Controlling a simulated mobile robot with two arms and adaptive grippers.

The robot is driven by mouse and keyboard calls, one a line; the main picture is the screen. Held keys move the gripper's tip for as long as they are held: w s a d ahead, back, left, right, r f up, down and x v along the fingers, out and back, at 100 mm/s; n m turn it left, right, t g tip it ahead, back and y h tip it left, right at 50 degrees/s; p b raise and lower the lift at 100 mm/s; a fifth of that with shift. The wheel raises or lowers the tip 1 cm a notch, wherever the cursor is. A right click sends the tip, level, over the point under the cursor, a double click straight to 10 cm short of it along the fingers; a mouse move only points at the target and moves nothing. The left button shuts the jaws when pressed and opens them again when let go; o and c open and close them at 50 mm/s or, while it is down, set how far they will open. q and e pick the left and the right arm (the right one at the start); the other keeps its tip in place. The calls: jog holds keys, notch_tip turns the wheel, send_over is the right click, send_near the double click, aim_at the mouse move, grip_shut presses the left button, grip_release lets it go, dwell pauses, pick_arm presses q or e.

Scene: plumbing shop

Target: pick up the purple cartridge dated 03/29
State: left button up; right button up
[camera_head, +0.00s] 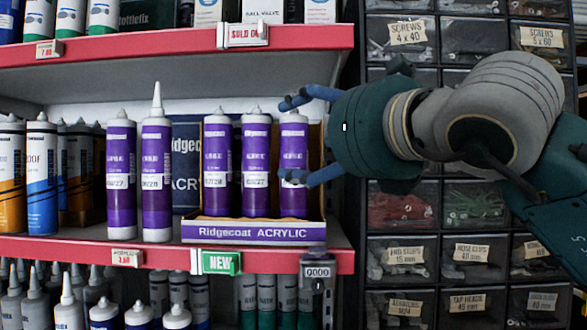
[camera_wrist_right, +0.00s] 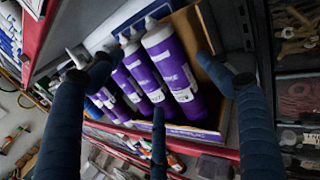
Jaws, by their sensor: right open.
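Several purple cartridges stand upright on the red-edged shelf. Two, one with a long nozzle (camera_head: 156,175) and one to its left (camera_head: 121,170), stand left of the display box. Three stand in the box (camera_head: 250,232): left (camera_head: 217,160), middle (camera_head: 256,160) and right (camera_head: 294,150). Their date labels are too small to read surely, and a finger partly covers the right one's label. My right gripper (camera_head: 288,141) is open, its fingers above and below at the right cartridge, not closed on it. In the right wrist view, its fingers (camera_wrist_right: 165,90) spread before the cartridges (camera_wrist_right: 173,68). My left gripper is not in view.
Orange and white-blue cartridges (camera_head: 41,175) stand at the left. The upper shelf edge (camera_head: 180,45) runs above the cartridges. A lower row of grey-tipped tubes (camera_head: 105,315) stands below. Drawer cabinets (camera_head: 405,255) fill the right side, behind my right arm.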

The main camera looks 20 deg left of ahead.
aim_at(295, 139)
jog(key=w+a+p, duration=0.1)
jog(key=w+r+p, duration=0.1)
jog(key=p, duration=0.1)
jog(key=shift+w+a, duration=0.3)
jog(key=shift+a, duration=0.1)
jog(key=shift+p+x, duration=0.65)
jog(key=shift+x, duration=0.4)
jog(key=shift+w+a+f, duration=0.1)
jog(key=shift+a+f, duration=0.05)
jog(key=shift+f, duration=0.15)
jog(key=c, duration=0.8)
jog(key=shift+r, duration=0.1)
grip_shut()
